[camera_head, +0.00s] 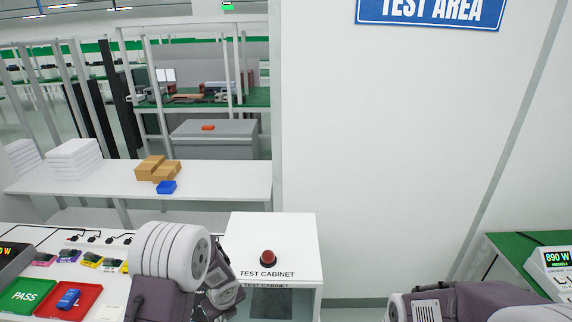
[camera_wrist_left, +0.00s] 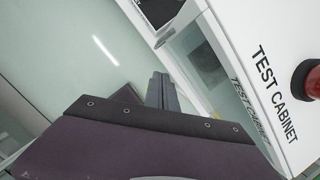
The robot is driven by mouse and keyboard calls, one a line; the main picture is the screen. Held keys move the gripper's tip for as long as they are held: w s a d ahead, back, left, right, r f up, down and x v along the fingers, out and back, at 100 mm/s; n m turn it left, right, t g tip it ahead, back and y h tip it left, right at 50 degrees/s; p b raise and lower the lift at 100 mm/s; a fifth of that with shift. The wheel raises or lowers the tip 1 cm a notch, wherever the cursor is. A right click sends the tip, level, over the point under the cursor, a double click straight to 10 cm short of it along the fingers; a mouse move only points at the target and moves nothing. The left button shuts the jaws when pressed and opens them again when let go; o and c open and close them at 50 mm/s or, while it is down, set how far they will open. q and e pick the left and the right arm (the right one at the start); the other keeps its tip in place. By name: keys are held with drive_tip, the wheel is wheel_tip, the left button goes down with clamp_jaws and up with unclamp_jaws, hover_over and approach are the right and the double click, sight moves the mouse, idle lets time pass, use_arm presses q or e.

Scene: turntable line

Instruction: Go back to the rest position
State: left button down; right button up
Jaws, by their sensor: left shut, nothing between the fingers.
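My left gripper (camera_wrist_left: 161,92) shows in the left wrist view, with its two dark fingers together and nothing held. It points down beside the white test cabinet (camera_head: 298,240), which has a red button (camera_head: 268,257) on top. The cabinet also shows in the left wrist view (camera_wrist_left: 234,48), to the right of the fingers. In the head view my left arm is folded just left of the cabinet, and its fingertips cannot be made out. Part of my right arm enters at the lower right; its gripper is not in view.
A red tray (camera_head: 87,293) holding a blue device (camera_head: 68,299) and a green PASS tray (camera_head: 25,296) lie left of my left arm. A white shelf (camera_head: 228,178) with cartons stands behind. A green-topped bench with a meter (camera_head: 552,262) is at right.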

use_arm(q)
drive_tip(key=s+d+f+n+h+b, duration=0.1)
drive_tip(key=s+n+b, duration=0.5)
drive_tip(key=n, duration=0.8)
drive_tip(key=s+d+f+n+g+h+b, duration=0.1)
drive_tip(key=s+f+n+b, duration=0.3)
drive_tip(key=s+n, duration=0.7)
drive_tip(key=d+n+b, duration=0.1)
drive_tip(key=n, duration=0.2)
drive_tip(key=shift+g+b, duration=0.3)
drive_tip(key=shift+b, duration=0.1)
use_arm(e)
wheel_tip(320, 180, down, 15)
drive_tip(key=shift+s, duration=0.15)
use_arm(q)
drive_tip(key=shift+f, duration=0.1)
use_arm(e)
drive_tip(key=shift+f, duration=0.1)
